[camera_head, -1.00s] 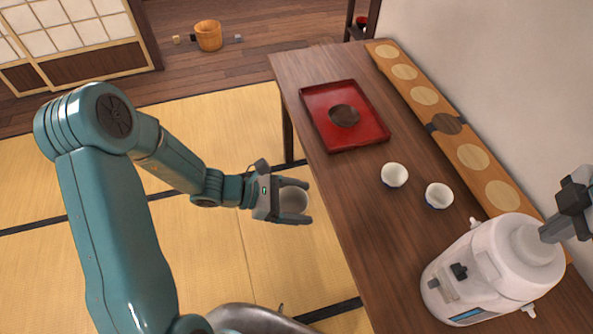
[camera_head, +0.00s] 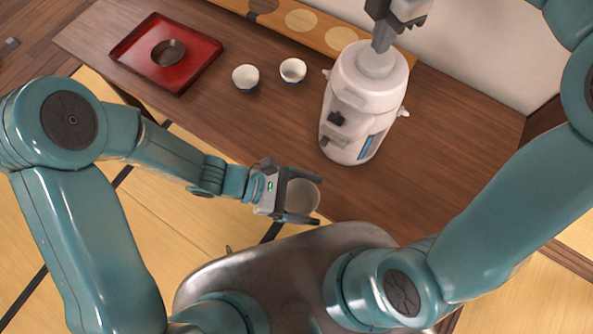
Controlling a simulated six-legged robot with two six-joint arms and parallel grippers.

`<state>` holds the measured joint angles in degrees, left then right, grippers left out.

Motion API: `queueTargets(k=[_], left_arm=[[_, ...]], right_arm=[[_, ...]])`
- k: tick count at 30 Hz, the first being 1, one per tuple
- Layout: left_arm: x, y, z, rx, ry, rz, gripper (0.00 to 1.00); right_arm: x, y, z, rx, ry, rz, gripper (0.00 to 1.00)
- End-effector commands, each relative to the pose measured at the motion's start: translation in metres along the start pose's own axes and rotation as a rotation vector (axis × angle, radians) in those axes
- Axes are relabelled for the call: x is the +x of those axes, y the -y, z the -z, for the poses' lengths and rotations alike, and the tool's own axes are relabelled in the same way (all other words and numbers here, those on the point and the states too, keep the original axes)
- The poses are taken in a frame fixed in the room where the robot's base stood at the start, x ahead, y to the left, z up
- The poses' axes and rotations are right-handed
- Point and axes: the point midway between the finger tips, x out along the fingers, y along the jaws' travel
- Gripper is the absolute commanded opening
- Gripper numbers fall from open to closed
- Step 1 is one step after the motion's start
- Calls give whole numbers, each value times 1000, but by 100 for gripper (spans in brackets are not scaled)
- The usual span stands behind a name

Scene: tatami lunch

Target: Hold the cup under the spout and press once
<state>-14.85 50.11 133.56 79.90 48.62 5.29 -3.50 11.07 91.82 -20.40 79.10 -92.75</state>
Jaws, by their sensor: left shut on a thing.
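A white dispenser (camera_head: 372,92) with a round top button (camera_head: 377,60) stands upright on the wooden table. A dark part that looks like its spout (camera_head: 337,118) is on its front left side. My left gripper (camera_head: 316,200) is shut around a pale cup (camera_head: 301,197), held off the table's near edge, below and left of the dispenser and apart from it. My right gripper (camera_head: 381,46) has its fingers together, pointing down at the button. I cannot tell whether they touch it.
Two white cups (camera_head: 246,77) (camera_head: 292,70) stand left of the dispenser. A red tray (camera_head: 124,45) with a dark round piece (camera_head: 168,53) lies at the table's left. A board with round inlays (camera_head: 300,20) runs along the wall. The table (camera_head: 240,125) is clear before the cups.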

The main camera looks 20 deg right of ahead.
Motion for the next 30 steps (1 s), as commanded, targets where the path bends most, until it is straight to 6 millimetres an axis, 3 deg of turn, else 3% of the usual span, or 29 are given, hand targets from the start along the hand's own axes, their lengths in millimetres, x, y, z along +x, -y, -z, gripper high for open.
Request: queueTargets(k=[18,30], left_arm=[[34,-72,-14,0,1,-1,51],[44,-94,-19,-1,2,-2,51]], right_arm=[[0,0,0,0,0,0,0],[0,0,0,0,0,0,0]])
